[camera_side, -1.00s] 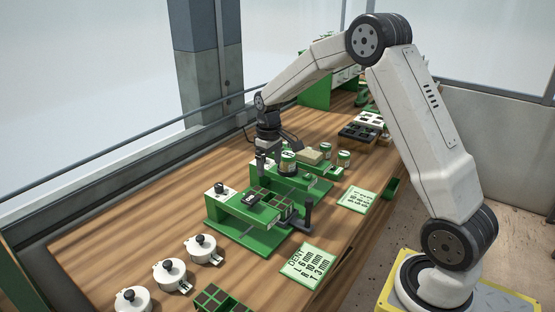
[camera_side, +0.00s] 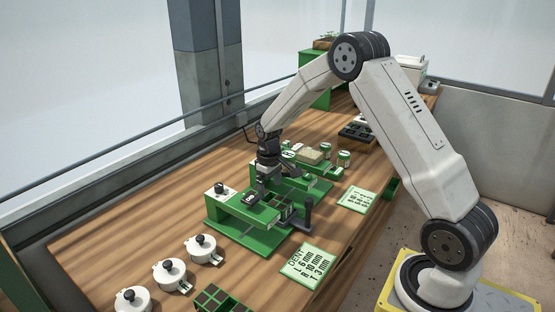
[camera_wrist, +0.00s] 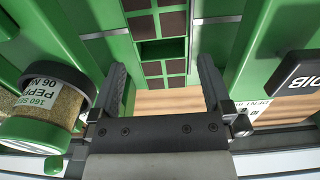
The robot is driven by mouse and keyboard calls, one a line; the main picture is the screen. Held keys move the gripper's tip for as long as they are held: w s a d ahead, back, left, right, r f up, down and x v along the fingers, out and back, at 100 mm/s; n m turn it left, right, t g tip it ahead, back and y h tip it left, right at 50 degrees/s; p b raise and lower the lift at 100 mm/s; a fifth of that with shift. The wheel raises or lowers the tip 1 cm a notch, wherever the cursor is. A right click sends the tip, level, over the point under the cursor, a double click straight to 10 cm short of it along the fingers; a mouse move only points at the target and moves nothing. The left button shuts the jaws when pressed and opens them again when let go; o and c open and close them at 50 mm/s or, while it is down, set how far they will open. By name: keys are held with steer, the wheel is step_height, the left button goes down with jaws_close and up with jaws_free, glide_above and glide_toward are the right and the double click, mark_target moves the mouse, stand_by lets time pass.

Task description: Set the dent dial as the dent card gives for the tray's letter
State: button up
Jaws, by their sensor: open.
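The dent dial appears to be the dark knob on a white plate (camera_side: 220,189) at the left end of a green station (camera_side: 238,229). The dent card (camera_side: 308,264) lies on the bench in front and seems to read L 6 mm, R 10 mm, T 3 mm. A green tray with brown cells (camera_side: 285,204) sits at the station; it also shows between my fingers in the wrist view (camera_wrist: 158,25). Its letter is not readable here. My gripper (camera_side: 266,188) is open and empty above the station, right of the dial. The dial is outside the wrist view.
A black sign (camera_wrist: 295,75) stands close to my right finger. A pepper seed jar (camera_wrist: 45,112) is at the left in the wrist view. White lidded pots (camera_side: 169,274) and another celled tray (camera_side: 213,299) are at the front. A second card (camera_side: 357,199) lies right.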

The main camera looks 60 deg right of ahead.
mark_target(269, 199)
steer(key=shift+f, duration=0.15)
steer(key=shift+w+f, duration=0.15)
steer(key=shift+f, duration=2.3)
steer(key=shift+c, duration=0.2)
steer(key=c, duration=1.1)
